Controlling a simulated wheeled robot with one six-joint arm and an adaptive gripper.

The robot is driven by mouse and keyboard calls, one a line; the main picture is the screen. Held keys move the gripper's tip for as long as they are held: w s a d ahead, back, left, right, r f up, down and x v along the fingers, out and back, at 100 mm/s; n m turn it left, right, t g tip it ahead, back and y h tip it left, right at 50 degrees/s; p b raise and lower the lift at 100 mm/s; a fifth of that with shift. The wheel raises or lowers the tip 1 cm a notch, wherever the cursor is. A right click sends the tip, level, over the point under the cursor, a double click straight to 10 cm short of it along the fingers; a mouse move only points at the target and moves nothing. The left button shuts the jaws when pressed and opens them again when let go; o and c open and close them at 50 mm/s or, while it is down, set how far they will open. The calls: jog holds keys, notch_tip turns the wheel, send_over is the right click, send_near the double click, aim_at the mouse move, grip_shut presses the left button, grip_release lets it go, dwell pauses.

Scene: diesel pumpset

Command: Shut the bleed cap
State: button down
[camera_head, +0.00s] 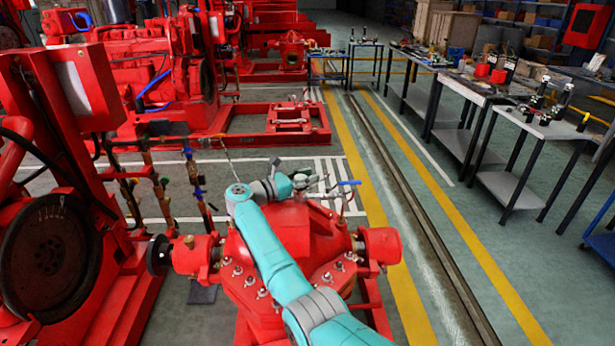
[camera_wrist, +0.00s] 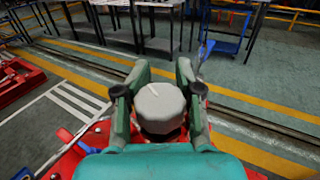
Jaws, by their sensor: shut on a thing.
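The bleed cap (camera_wrist: 160,106) is a pale grey, faceted round cap seen in the wrist view. It sits between the two green fingers of my gripper (camera_wrist: 161,88). The fingers close on it from left and right, and their tips reach past its far edge. What lies under the cap is mostly hidden. In the head view my gripper (camera_head: 302,182) is over the top of the red pump casing (camera_head: 300,228), at the end of my turquoise arm. The cap cannot be told apart there.
A blue lever (camera_head: 349,183) stands just right of my gripper. Bolts stud the casing around it. Red engine machinery (camera_head: 60,200) with pipes crowds the left. Workbenches (camera_head: 515,185) stand to the right, beyond a clear floor strip with yellow lines.

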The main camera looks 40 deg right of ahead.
jog(key=shift+a+f+g, duration=0.2)
jog(key=shift+a+g, duration=0.05)
jog(key=shift+g, duration=0.05)
dwell(0.4)
jog(key=c, duration=1.1)
grip_release()
jog(key=shift+a, duration=0.1)
jog(key=shift+o, duration=0.2)
jog(key=shift+r, duration=0.1)
jog(key=a, duration=0.4)
jog(key=w+a, duration=0.1)
jog(key=a, duration=0.6)
jog(key=shift+w+a, duration=0.25)
jog(key=shift+a, duration=0.15)
